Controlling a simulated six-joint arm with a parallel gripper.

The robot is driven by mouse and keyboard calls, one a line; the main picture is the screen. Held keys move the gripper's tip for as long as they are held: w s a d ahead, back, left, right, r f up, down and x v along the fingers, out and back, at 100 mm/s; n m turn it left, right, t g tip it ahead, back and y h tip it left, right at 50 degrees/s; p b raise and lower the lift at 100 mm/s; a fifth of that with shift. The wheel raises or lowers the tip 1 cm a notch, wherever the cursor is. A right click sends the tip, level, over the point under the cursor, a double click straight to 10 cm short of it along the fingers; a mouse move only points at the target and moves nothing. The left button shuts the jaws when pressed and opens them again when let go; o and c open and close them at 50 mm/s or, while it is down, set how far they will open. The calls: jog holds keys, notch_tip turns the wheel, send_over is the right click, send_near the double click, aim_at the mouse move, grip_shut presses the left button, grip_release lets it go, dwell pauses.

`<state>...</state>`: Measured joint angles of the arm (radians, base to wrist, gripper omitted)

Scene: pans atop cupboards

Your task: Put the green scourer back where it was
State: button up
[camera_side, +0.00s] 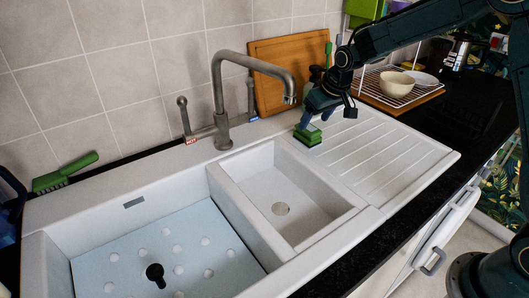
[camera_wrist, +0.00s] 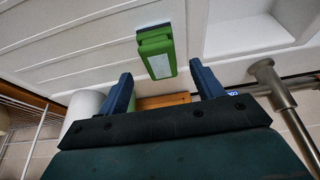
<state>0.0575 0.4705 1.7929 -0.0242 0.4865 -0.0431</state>
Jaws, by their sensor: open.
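The green scourer (camera_side: 308,135) sits on the sink unit's rim, between the small basin and the ribbed drainer. It looks like a layered green block with a darker band. My gripper (camera_side: 312,114) is just above the scourer in the side view, pointing down. In the wrist view my gripper (camera_wrist: 161,70) has its two blue fingers wide apart with nothing held between them. Whether the fingers touch the scourer is not clear.
A grey tap (camera_side: 219,100) stands left of my gripper, close behind the basins. A wooden board (camera_side: 270,62) and bottles stand behind it. A dish rack (camera_side: 385,90) with a bowl (camera_side: 397,84) is at right. A green brush (camera_side: 65,172) lies far left. The ribbed drainer (camera_side: 385,145) is clear.

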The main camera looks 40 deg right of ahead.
jog(key=v, duration=0.5)
jog(key=shift+s+r, duration=0.15)
jog(key=shift+r, duration=0.2)
dwell(0.3)
jog(key=s+a+r, duration=0.1)
jog(key=s+r, duration=0.4)
jog(key=s, duration=0.3)
jog(key=s+a+r, duration=0.1)
jog(key=s+r, duration=0.3)
jog(key=s, duration=0.4)
jog(key=s+f+t, duration=0.1)
jog(key=s, duration=1.5)
jog(key=shift+s+a, duration=0.25)
jog(key=shift+s, duration=0.15)
